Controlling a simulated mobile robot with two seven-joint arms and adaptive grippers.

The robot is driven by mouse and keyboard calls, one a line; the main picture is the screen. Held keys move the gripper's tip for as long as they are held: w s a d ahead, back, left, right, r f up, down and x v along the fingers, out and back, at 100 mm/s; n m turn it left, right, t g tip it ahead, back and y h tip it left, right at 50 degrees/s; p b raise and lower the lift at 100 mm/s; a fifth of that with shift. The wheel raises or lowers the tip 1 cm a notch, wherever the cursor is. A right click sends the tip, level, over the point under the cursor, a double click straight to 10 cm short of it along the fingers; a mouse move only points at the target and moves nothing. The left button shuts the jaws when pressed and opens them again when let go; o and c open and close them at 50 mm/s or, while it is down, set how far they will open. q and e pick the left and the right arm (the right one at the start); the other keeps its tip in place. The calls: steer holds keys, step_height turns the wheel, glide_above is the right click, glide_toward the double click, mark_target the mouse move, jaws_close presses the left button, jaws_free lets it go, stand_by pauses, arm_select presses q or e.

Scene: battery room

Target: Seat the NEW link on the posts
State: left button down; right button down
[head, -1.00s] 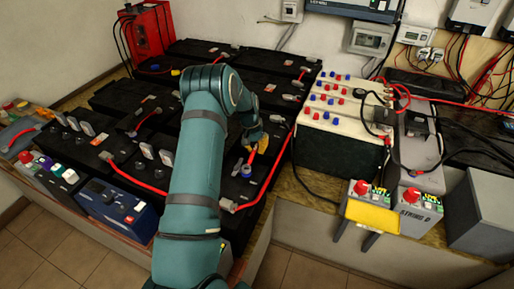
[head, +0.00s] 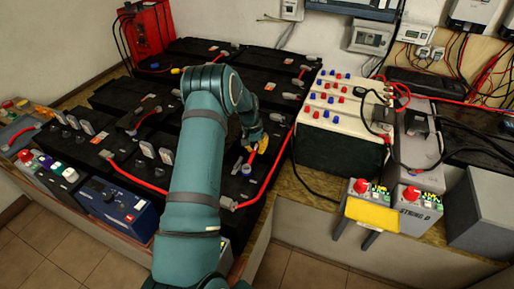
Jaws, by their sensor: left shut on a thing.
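My left gripper (head: 255,140) is at the end of the teal arm, low over the black batteries in the middle. It is shut on a link (head: 263,144), of which a small yellow and red part shows. The rest of the link is hidden by the gripper and arm. The picture is too small to tell whether the link touches any post. My right gripper is not in view.
A pale-topped battery with red and blue caps (head: 340,100) stands right of the gripper. Red cables (head: 275,168) run close by. A yellow plate (head: 372,215) is on the grey unit at the front right. A red box (head: 147,35) stands at the back left.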

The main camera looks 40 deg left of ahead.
arm_select(q)
steer(key=shift+f, duration=0.25)
stand_by(0.7)
steer(key=shift+c, duration=2.1)
jaws_free()
steer(key=shift+r+p, duration=2.3)
steer(key=shift+r, duration=1.7)
